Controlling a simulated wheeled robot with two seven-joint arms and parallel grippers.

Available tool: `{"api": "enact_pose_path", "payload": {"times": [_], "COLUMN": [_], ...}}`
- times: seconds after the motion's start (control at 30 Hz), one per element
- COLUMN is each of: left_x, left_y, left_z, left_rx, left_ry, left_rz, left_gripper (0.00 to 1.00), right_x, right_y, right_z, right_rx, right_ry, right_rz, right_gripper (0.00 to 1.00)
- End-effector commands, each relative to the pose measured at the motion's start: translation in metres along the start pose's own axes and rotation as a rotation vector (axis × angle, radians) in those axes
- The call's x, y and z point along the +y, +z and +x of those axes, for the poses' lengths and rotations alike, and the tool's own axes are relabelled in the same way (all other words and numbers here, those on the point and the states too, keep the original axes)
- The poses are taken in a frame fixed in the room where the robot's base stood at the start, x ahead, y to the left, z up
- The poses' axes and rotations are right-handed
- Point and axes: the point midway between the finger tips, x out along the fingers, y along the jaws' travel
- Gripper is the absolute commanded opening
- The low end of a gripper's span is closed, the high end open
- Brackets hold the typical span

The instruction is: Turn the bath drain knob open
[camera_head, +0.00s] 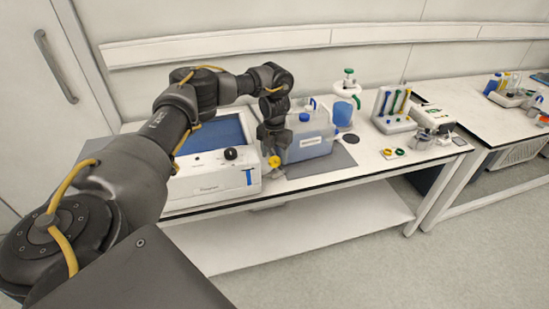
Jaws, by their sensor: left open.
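The white bath (190,186) stands on the bench, with blue inside its open top. Its front panel carries a black knob (231,153) and a blue upright strip (249,178). A yellow knob (274,161) shows at the bath's right front corner; which way it is turned is too small to tell. My left gripper (274,148) is open and points down just above the yellow knob, close to the bath's right side. I cannot tell whether its fingers touch the knob. My right gripper is out of view.
A translucent bluish container (309,142) with a blue cap stands just right of my gripper on a grey mat (322,164). A white-and-blue vessel (344,112), a tube rack (391,108) and small glassware stand further right. A second bench is at the far right.

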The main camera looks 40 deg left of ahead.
Motion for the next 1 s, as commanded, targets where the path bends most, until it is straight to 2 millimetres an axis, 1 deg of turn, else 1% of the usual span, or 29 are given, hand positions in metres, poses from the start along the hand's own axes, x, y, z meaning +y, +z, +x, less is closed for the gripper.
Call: {"api": "enact_pose_path", "payload": {"times": [0.1,0.2,0.47,0.57,0.8,0.83,1.0], "left_x": [0.0,0.0,0.0,0.0,0.0,0.0,0.0], "left_y": [0.0,0.0,0.0,0.0,0.0,0.0,0.0], "left_z": [0.009,0.013,0.015,0.015,0.014,0.014,0.014], "left_rx": [0.0,-0.001,-0.001,-0.001,-0.001,-0.001,-0.001], "left_ry": [0.0,0.0,0.0,0.0,0.0,0.0,0.0], "left_rz": [0.0,0.0,0.0,0.001,0.0,0.0,-0.01], "left_gripper": [0.61,0.61,0.61,0.49,0.18,0.17,0.17], "right_x": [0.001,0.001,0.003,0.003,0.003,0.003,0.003], "right_y": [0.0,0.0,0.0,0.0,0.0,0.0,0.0], "right_z": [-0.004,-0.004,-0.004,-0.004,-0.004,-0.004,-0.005], "right_rx": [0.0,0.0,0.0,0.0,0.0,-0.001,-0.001], "right_ry": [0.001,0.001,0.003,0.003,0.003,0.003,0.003], "right_rz": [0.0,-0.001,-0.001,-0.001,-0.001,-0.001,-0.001], "right_gripper": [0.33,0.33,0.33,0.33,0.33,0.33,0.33]}}
